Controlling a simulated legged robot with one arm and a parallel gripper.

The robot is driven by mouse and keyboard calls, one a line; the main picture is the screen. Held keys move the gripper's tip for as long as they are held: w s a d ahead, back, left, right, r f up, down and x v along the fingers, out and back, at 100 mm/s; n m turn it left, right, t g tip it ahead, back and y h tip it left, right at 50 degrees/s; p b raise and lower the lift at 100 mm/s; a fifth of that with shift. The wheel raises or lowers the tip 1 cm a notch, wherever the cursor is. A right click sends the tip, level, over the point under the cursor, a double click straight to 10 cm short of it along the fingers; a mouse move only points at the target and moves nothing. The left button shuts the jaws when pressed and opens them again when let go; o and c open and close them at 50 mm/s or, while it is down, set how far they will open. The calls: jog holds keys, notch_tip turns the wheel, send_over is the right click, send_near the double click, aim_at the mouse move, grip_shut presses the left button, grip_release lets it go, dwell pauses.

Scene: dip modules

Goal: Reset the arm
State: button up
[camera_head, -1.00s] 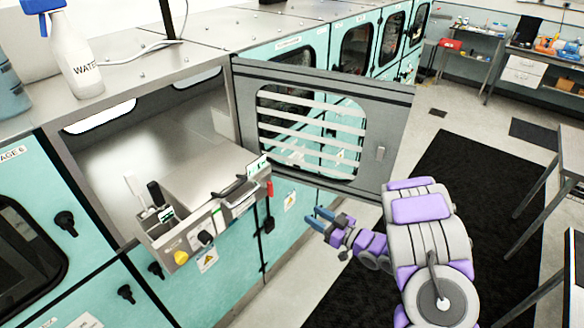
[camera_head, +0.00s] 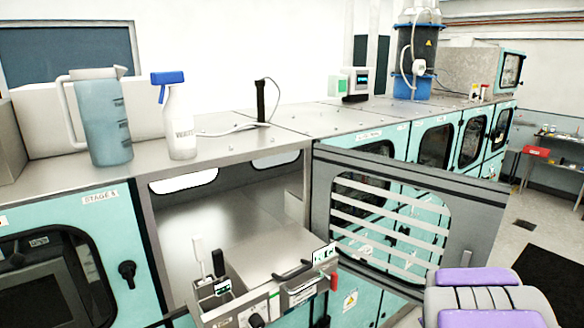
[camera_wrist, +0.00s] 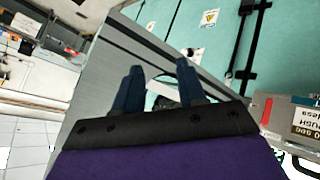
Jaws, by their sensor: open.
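My gripper (camera_wrist: 158,85) shows in the wrist view with its two dark blue fingers apart and nothing between them. Behind the fingers are the grey door panel and the teal cabinet front. In the head view my gripper is out of sight; only purple and grey parts of my arm show at the bottom right, in front of the open door.
The grey cabinet door (camera_head: 470,215) with a slatted window stands open close to my arm. A module tray (camera_head: 245,300) juts out from the open bay. A blue pitcher (camera_head: 110,130) and a spray bottle (camera_head: 181,125) stand on the counter.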

jog(key=s+a+m+g+y+b, duration=0.1)
jog(key=s+a+g+b, duration=0.1)
jog(key=s+a, duration=0.5)
jog(key=s+a+g+y+b, duration=0.1)
jog(key=s+a+g, duration=0.4)
jog(key=s, duration=1.2)
jog(key=s+a+m+g+y+b, duration=0.1)
jog(key=s+a+g+b, duration=0.1)
jog(key=s+a, duration=0.8)
jog(key=shift+s+m+g+y+b, duration=0.35)
jog(key=shift+s+g, duration=0.35)
jog(key=shift+s, duration=0.5)
jog(key=shift+a, duration=0.1)
